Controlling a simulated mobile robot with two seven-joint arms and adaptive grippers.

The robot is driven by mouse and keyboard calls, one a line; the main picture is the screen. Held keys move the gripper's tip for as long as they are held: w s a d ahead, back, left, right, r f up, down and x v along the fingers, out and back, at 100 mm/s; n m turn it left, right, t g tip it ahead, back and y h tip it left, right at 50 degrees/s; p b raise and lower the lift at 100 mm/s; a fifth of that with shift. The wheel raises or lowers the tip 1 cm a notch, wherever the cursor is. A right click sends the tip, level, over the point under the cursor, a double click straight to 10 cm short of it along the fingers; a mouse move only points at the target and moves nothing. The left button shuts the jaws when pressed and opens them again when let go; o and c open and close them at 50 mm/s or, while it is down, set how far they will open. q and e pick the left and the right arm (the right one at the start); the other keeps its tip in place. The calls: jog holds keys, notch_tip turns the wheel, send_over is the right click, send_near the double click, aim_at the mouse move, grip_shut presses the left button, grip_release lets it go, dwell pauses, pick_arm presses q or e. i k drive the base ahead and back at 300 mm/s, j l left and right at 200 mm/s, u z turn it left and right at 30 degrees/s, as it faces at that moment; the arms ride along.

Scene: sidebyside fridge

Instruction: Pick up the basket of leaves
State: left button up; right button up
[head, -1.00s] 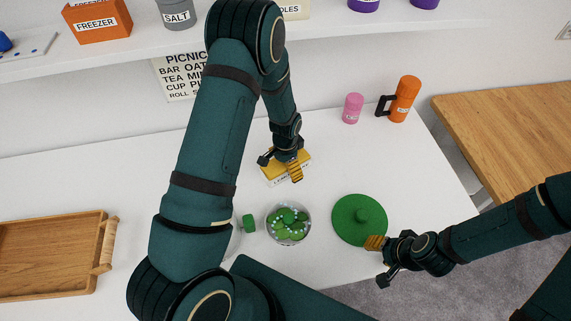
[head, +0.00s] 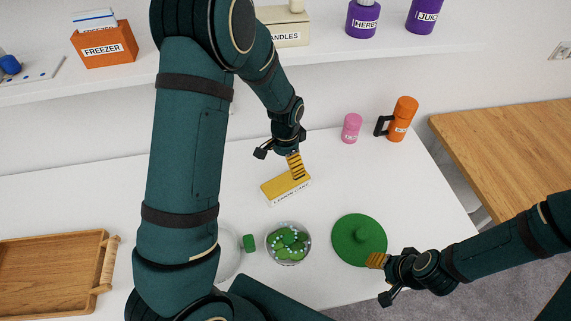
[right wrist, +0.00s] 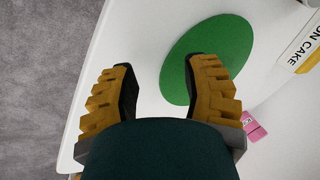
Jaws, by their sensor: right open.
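A round bowl-like basket (head: 288,263) stands on the white counter in the head view, filled with green leaves (head: 290,239) and small pale beads.
A wooden tray (head: 45,298) is at far left. A pink bottle (head: 352,128) and an orange flask (head: 401,120) stand at the back right. A shelf (head: 390,33) runs above. The counter's near right edge borders carpet.

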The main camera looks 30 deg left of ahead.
aim_at(283, 241)
jog(key=k+l, duration=0.65)
jog(key=k, duration=0.25)
